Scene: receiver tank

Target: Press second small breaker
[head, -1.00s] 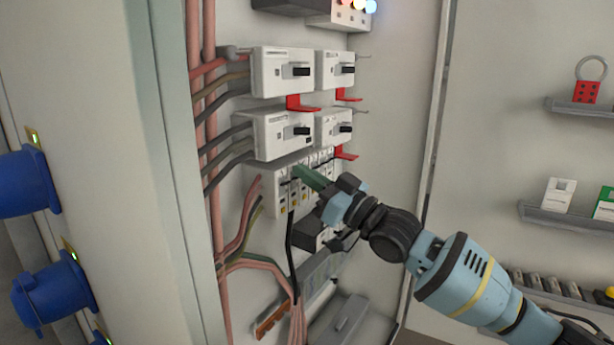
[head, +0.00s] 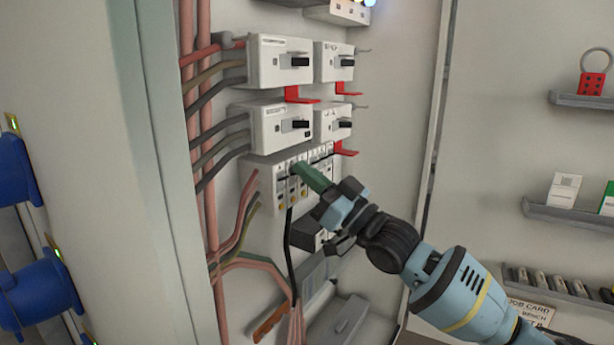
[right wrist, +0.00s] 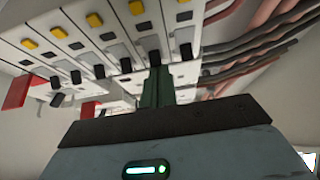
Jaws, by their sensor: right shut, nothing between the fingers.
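A row of small white breakers (head: 281,186) with dark toggles and yellow buttons sits below the larger breakers in the cabinet. My right gripper (head: 299,169) is shut and empty, its green fingers pointing up-left at the upper part of the row, near the second breaker from the left. The fingers hide part of the breakers there. In the right wrist view the shut fingers (right wrist: 157,78) stand just below a dark toggle (right wrist: 153,58) and overlap its lower end; I cannot tell whether they touch. My left gripper is not in view.
Larger white breakers (head: 282,62) with black handles sit above the row, with red tabs (head: 345,149) jutting out beside it. Pink and grey cables (head: 215,150) run along the left. A black cable (head: 289,240) hangs below the row. Shelves (head: 570,213) line the right wall.

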